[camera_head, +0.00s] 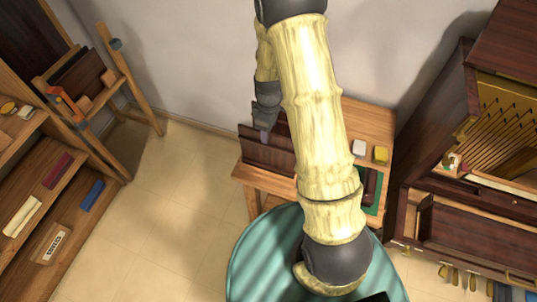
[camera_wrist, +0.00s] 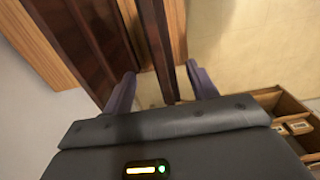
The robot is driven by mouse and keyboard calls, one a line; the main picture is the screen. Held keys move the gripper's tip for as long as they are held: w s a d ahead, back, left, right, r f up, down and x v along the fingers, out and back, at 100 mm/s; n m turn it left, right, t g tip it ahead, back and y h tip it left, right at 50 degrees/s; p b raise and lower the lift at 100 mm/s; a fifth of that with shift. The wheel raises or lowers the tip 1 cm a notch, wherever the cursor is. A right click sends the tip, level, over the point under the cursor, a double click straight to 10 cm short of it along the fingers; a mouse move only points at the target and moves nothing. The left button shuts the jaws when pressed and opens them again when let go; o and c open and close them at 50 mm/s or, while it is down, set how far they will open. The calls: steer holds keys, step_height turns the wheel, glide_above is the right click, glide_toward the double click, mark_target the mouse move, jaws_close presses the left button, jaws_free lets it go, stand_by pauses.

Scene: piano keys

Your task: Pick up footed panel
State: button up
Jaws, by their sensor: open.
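The footed panel appears to be the dark reddish-brown upright board (camera_head: 266,156) at the left end of the small wooden table; its feet are not clear. My gripper (camera_head: 264,134) is at its top edge, partly hidden by my arm. In the wrist view a thin dark board (camera_wrist: 158,45) runs between the spread fingers of my gripper (camera_wrist: 161,72). The fingers are on either side of it, with visible gaps. A second dark board face (camera_wrist: 85,40) lies to the left; I cannot tell whether it belongs to the same panel.
The wooden table (camera_head: 365,118) also holds a white block (camera_head: 359,147) and a yellow block (camera_head: 381,154). A dark wooden cabinet (camera_head: 430,150) stands close on the right. Shelves (camera_head: 60,165) stand at the left. Floor (camera_head: 175,200) between is clear.

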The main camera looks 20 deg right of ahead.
steer(key=shift+f, duration=0.1)
steer(key=shift+s+f+p, duration=0.15)
steer(key=shift+f+p, duration=0.35)
steer(key=shift+p, duration=0.2)
steer(key=shift+a+f+p, duration=0.1)
steer(key=shift+f+p, duration=0.8)
steer(key=shift+f, duration=1.15)
jaws_close()
